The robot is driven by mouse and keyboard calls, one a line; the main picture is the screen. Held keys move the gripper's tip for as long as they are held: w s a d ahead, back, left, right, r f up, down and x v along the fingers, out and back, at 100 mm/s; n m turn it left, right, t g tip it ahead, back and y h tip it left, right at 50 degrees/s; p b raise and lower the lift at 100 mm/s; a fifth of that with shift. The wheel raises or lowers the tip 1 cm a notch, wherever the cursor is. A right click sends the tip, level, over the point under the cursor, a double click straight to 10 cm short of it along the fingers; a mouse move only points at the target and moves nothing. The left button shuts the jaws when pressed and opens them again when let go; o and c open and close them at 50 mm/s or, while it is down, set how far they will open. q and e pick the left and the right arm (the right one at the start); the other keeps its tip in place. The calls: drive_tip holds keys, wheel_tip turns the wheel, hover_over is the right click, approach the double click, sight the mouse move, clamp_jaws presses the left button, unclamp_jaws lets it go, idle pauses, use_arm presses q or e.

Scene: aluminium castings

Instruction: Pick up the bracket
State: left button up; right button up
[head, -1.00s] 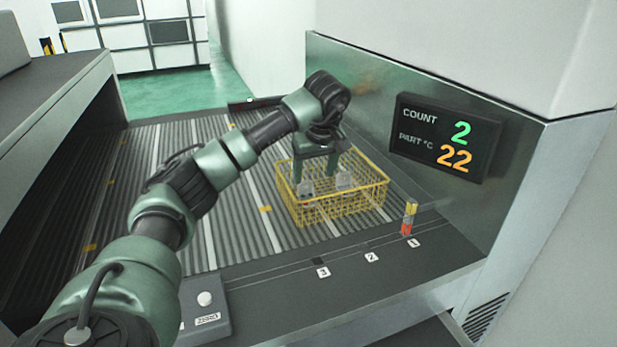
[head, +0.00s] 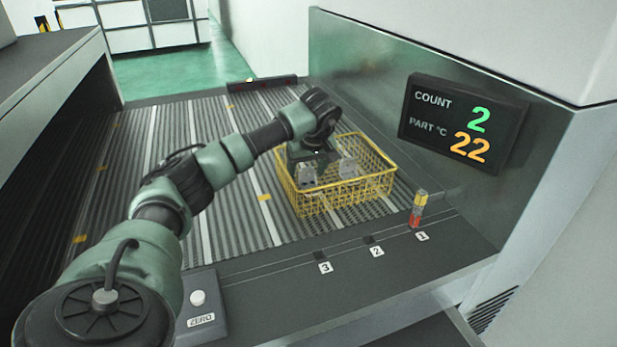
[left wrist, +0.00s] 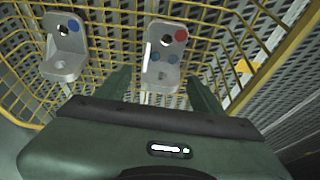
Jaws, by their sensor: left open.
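Two grey L-shaped metal brackets stand in a yellow wire basket (head: 375,183); in the head view one is on the left (head: 307,176) and one on the right (head: 347,168). In the left wrist view, a bracket with a red dot and blue dots (left wrist: 162,60) stands ahead between my finger directions, apart from them. The other bracket (left wrist: 64,50), with one blue dot, is at the upper left, outside the fingers. My left gripper (left wrist: 160,84) is open and empty, low over the basket. Its fingertips are hidden in the head view. My right gripper is not in view.
The basket stands on a ribbed conveyor (head: 235,200). A wall display (head: 463,120) reads COUNT 2 and PART °C 22. A red and yellow cylinder (head: 418,210) stands at mark 1. A ZERO button box (head: 199,305) is at the front.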

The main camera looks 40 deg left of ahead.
use_arm(q)
drive_tip(key=shift+f, duration=0.2)
drive_tip(key=c, duration=1.5)
clamp_jaws()
drive_tip(key=shift+r, duration=0.2)
